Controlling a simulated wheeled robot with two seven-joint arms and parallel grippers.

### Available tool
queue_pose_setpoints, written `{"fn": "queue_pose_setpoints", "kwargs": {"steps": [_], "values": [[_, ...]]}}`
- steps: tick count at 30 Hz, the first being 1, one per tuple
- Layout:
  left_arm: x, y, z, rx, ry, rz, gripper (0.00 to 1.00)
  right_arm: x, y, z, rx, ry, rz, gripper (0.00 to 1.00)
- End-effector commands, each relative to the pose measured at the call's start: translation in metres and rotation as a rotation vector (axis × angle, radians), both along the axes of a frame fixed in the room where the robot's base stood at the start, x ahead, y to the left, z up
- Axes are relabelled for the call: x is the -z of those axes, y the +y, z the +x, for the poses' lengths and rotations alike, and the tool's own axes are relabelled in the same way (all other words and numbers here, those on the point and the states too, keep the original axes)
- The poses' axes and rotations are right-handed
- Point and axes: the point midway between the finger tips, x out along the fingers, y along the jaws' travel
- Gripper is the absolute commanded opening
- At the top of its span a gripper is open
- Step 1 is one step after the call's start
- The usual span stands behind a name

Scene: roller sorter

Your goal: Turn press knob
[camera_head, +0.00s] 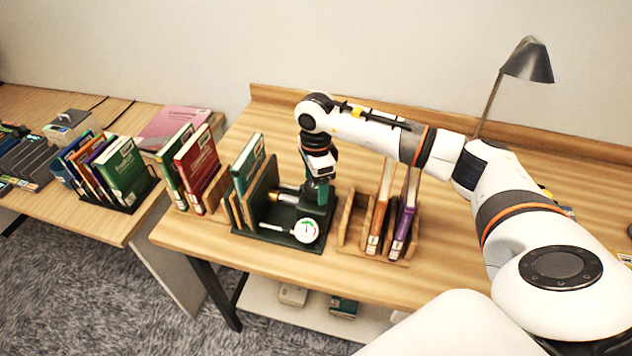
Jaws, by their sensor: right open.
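The press (272,232) is a dark green device on the wooden table, with a round white gauge (306,230) at its front right corner. A brass-coloured part (287,193) and a light rod show on it, but I cannot tell which part is the knob. A teal book (248,163) stands upright at the left side of the press. My right gripper (318,190) points down at the back right of the press, beside the brass part. It is open, its fingertips are hard to make out, and I cannot tell whether it touches anything. My left gripper is out of view.
A wooden rack (352,226) with an orange and a purple book stands close to the right of the press. Red and green books (197,160) stand to the left. A black lamp (529,62) is at the back right.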

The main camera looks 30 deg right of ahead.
Motion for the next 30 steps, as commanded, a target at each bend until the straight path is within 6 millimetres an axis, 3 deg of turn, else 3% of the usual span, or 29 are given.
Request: {"fn": "queue_pose_setpoints", "kwargs": {"steps": [5, 12, 18, 30], "values": [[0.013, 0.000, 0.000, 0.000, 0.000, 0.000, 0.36, -0.025, 0.000, 0.002, -0.001, -0.008, 0.000, 0.73], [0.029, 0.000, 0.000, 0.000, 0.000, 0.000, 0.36, -0.077, 0.000, 0.001, 0.000, -0.007, 0.000, 0.73], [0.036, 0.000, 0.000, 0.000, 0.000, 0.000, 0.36, -0.107, 0.000, 0.001, 0.001, -0.005, 0.001, 0.73], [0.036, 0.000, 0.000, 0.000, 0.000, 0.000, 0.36, -0.117, 0.000, 0.000, 0.001, -0.002, 0.000, 0.73]]}}
